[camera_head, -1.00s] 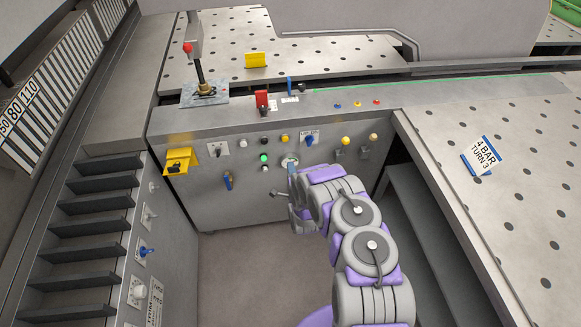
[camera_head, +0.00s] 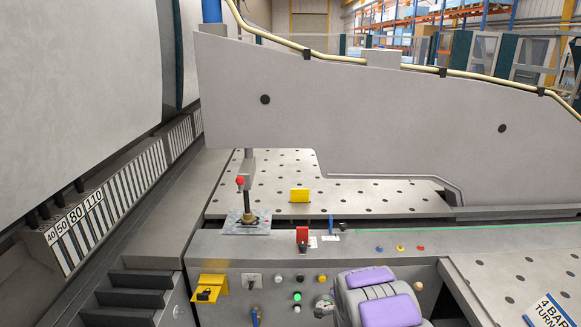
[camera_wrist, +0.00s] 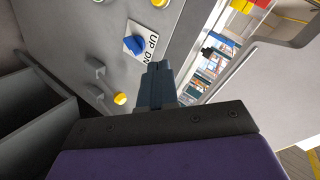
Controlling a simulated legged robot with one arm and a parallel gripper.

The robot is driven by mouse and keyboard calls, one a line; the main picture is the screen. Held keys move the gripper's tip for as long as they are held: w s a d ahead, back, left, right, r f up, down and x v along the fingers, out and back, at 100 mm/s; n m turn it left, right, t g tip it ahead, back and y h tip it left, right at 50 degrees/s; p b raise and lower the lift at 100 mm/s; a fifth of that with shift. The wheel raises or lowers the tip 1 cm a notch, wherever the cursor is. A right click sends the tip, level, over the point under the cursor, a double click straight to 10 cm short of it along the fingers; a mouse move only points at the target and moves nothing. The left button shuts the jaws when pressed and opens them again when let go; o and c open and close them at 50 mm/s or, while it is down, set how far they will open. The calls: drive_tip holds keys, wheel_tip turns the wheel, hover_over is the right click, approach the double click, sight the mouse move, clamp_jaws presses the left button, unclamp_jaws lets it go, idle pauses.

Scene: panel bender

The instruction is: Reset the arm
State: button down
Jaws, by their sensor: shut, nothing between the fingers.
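My arm's purple and grey links (camera_head: 378,297) show at the bottom of the head view, in front of the right part of the control panel (camera_head: 232,262). The links hide some panel controls, and my gripper's fingers are not seen there. In the wrist view my gripper (camera_wrist: 157,68) has its dark blue fingers together, with nothing between them. Its tips appear close to a blue knob (camera_wrist: 135,44) on a white "UP DN" label. I cannot tell whether they touch it.
A yellow button (camera_wrist: 120,99) lies left of the fingers. On the panel are a yellow bracket (camera_head: 208,289), a red switch (camera_head: 302,236) and a lever with a red knob (camera_head: 240,181). A perforated table (camera_head: 500,265) lies right; a large grey beam (camera_head: 350,110) spans behind.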

drive_tip(key=s+r+n+g+b, duration=0.1)
drive_tip(key=s+r+n+g, duration=0.2)
drive_tip(key=s+r, duration=0.55)
drive_tip(key=s+r+n+g, duration=0.2)
drive_tip(key=s+r+g, duration=0.3)
drive_tip(key=s, duration=0.6)
drive_tip(key=s+a+r+n+g, duration=0.1)
drive_tip(key=s+r+n+g, duration=0.1)
drive_tip(key=s, duration=1)
drive_tip(key=s+a+r+n+g+b, duration=0.1)
drive_tip(key=s+r+n+g, duration=0.1)
drive_tip(key=s, duration=1)
drive_tip(key=s+a+r+n+g, duration=0.1)
drive_tip(key=s+r, duration=0.4)
drive_tip(key=s, duration=0.8)
drive_tip(key=n+g, duration=0.1)
drive_tip(key=n, duration=0.1)
drive_tip(key=shift+a+r+n+y+b, duration=0.15)
drive_tip(key=shift+a+n+y+b, duration=0.15)
drive_tip(key=shift+y+b, duration=0.1)
